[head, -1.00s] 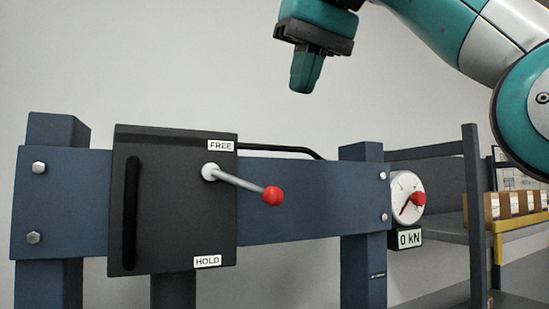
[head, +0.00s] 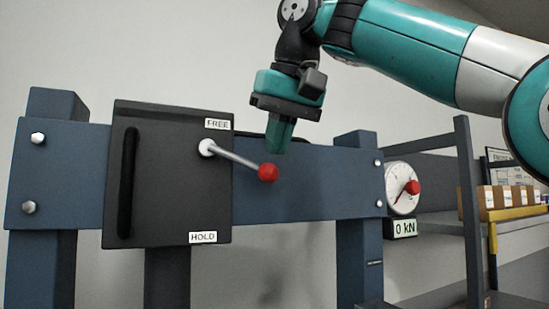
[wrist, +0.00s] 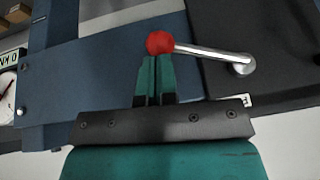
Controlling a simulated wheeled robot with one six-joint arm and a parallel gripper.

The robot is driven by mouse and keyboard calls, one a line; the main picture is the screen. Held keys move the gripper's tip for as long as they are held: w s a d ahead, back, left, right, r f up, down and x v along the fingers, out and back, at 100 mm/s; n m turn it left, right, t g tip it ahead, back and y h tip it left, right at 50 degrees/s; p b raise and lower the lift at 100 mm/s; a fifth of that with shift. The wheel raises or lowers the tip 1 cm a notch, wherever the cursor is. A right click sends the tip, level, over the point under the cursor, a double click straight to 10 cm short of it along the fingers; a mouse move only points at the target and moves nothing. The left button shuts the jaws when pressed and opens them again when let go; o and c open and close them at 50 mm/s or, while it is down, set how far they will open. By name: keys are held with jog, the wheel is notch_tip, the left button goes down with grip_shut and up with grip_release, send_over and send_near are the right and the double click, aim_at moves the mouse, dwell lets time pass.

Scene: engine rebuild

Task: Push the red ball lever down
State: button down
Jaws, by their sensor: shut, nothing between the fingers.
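The red ball (head: 268,172) is on the end of a metal lever (head: 236,157) that sticks out from a white hub on a black panel (head: 165,190). The lever slopes slightly down to the right, nearer the FREE label (head: 217,124) than the HOLD label (head: 203,237). My gripper (head: 279,148) is shut and empty, pointing down just above the ball in the head view. In the wrist view the shut fingertips (wrist: 154,62) reach the red ball (wrist: 160,43), which overlaps them. I cannot tell whether they touch it.
The panel is mounted on a blue frame (head: 310,185). Shelving with boxes (head: 500,200) stands at the far right. Space below the ball is clear.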

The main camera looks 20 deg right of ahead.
jog(key=shift+x, duration=0.75)
jog(key=shift+f, duration=0.1)
